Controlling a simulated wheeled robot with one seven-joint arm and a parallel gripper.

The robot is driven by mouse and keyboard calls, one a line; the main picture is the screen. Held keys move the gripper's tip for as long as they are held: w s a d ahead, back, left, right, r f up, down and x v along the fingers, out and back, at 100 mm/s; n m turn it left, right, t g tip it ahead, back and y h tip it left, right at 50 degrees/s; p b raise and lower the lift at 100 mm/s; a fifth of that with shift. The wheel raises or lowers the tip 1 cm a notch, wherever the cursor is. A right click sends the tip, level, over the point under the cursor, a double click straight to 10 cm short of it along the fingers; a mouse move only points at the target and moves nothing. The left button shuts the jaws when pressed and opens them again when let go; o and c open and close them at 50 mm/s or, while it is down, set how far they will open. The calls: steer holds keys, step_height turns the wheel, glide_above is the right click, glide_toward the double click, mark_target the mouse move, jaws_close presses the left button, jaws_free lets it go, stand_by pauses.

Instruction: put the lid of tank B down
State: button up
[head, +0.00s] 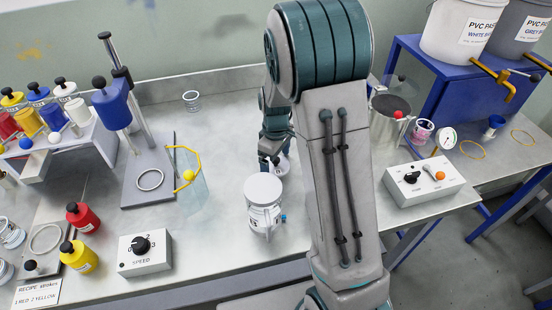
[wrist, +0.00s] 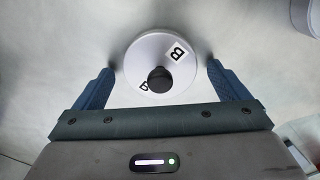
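The lid of tank B (wrist: 150,52) is a pale grey disc with a black knob and "B" labels. In the wrist view it lies between the spread fingers of my gripper (wrist: 160,67), with a narrow gap on each side. In the head view the lid (head: 283,168) shows small on the bench, partly hidden by my gripper (head: 272,158). My gripper is open, low over the bench. A white-topped round vessel (head: 263,188) stands just in front of it; no letter is legible on it. Its edge also shows at the wrist view's upper right (wrist: 307,14).
A speed dial box (head: 145,254), paint bottles (head: 83,217) and a stand with a blue head (head: 111,105) are on the left. A switch box (head: 423,181) stands right of my arm. Bare bench lies behind, around a small ring-shaped cup (head: 191,101).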

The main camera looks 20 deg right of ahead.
step_height(320, 180, up, 12)
stand_by(0.6)
steer(key=shift+r, duration=0.15)
